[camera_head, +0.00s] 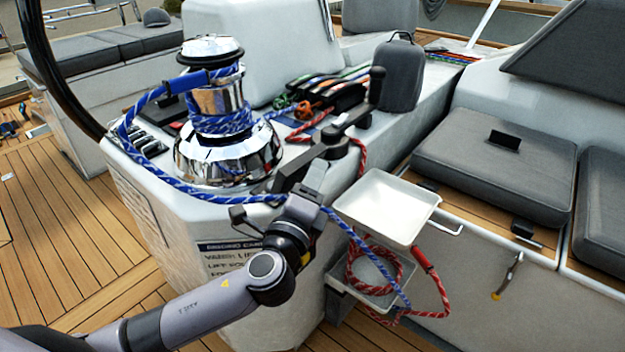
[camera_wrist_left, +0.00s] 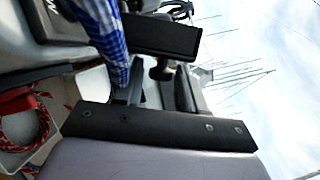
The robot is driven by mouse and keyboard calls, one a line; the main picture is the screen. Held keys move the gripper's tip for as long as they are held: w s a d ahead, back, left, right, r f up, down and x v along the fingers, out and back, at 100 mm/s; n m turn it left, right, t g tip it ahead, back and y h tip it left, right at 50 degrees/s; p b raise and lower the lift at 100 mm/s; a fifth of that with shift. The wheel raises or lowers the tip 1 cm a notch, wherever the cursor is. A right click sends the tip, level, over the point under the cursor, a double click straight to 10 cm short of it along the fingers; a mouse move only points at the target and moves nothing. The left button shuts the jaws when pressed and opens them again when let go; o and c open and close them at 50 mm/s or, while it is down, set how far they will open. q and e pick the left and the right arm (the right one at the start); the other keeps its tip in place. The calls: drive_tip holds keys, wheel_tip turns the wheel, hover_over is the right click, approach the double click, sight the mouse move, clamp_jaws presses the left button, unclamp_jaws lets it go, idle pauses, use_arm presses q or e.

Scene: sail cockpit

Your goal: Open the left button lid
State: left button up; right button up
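I cannot clearly pick out the left button lid in either view. The white console (camera_head: 170,215) carries a shiny winch (camera_head: 225,155) wrapped in blue rope, and this hides part of the console top. My left gripper (camera_head: 318,152) is in front of the console's right side, close to the winch and the blue rope. In the left wrist view, a dark flat piece (camera_wrist_left: 160,36) and the blue rope (camera_wrist_left: 108,38) lie close ahead. Dark parts overlap there, so the finger gap cannot be made out. My right gripper is not in view.
Black switches (camera_head: 150,143) line the console's left edge. A winch handle (camera_head: 372,95) stands behind my left gripper. A white tray (camera_head: 388,207) and a lower tray holding red rope (camera_head: 375,265) are at its right. A grey-cushioned bench (camera_head: 495,165) stands further right. Open deck (camera_head: 70,225) lies left.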

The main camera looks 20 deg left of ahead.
use_arm(q)
clamp_jaws()
drive_tip(key=n+p, duration=0.1)
drive_tip(key=a+r+n+p, duration=0.1)
drive_tip(key=shift+w+g+p, duration=0.15)
drive_tip(key=shift+g+p, duration=0.15)
drive_tip(key=shift+g, duration=0.1)
drive_tip(key=shift+o, duration=1.8)
unclamp_jaws()
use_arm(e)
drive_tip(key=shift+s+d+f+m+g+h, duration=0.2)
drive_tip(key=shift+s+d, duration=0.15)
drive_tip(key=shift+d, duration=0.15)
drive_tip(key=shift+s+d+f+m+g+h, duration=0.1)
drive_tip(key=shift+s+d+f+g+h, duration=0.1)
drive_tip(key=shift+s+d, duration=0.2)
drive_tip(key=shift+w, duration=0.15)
use_arm(q)
drive_tip(key=s, duration=0.7)
drive_tip(key=shift+d+f, duration=0.2)
drive_tip(key=shift+f, duration=0.05)
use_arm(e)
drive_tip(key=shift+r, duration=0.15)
